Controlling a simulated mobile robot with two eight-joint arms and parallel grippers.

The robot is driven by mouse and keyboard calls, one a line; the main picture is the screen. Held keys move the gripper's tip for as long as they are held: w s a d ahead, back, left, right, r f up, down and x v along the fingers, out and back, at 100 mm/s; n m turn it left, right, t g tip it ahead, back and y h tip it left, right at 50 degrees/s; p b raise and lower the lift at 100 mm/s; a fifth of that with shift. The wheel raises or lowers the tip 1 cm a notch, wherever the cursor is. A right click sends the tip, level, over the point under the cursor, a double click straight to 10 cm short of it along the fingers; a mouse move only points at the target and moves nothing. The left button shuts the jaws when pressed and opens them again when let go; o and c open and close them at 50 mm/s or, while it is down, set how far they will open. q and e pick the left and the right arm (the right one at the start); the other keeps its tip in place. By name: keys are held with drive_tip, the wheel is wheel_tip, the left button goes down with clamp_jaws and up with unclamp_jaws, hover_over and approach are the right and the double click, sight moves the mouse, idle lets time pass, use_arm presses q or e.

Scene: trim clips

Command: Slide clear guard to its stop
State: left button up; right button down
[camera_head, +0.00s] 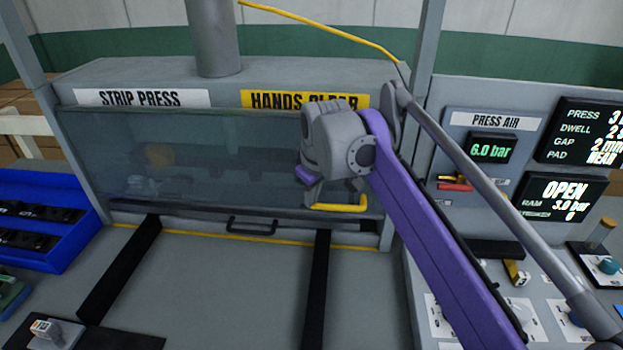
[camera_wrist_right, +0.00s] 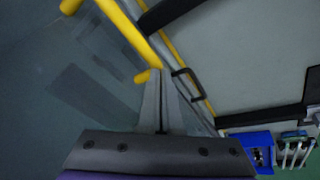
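The clear guard (camera_head: 215,165) is a bluish see-through panel across the front of the strip press, its lower edge near the bed. A yellow bar handle (camera_head: 340,207) is at its lower right. My right gripper (camera_head: 312,200) is at the left end of this handle. In the right wrist view its grey fingers (camera_wrist_right: 157,80) are together, tips at the end of the yellow handle (camera_wrist_right: 125,28). They touch it or lie just beside it; I cannot tell which. Nothing shows held between them. My left gripper is not in view.
A black handle (camera_head: 252,226) is at the front below the guard. Two black rails (camera_head: 316,290) run forward over the grey bench. A blue tray (camera_head: 45,220) stands left. The control panel (camera_head: 490,140) is at right, partly behind my right arm.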

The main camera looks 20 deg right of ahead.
wheel_tip(320, 180, down, 4)
drive_tip(key=shift+s+a+b, duration=0.15)
drive_tip(key=shift+b, duration=0.4)
drive_tip(key=a+p+v, duration=0.1)
drive_tip(key=p+v, duration=0.3)
drive_tip(key=v, duration=1)
drive_tip(key=shift+w+a+p, duration=0.25)
drive_tip(key=shift+w+p, duration=0.05)
drive_tip(key=shift+w, duration=0.1)
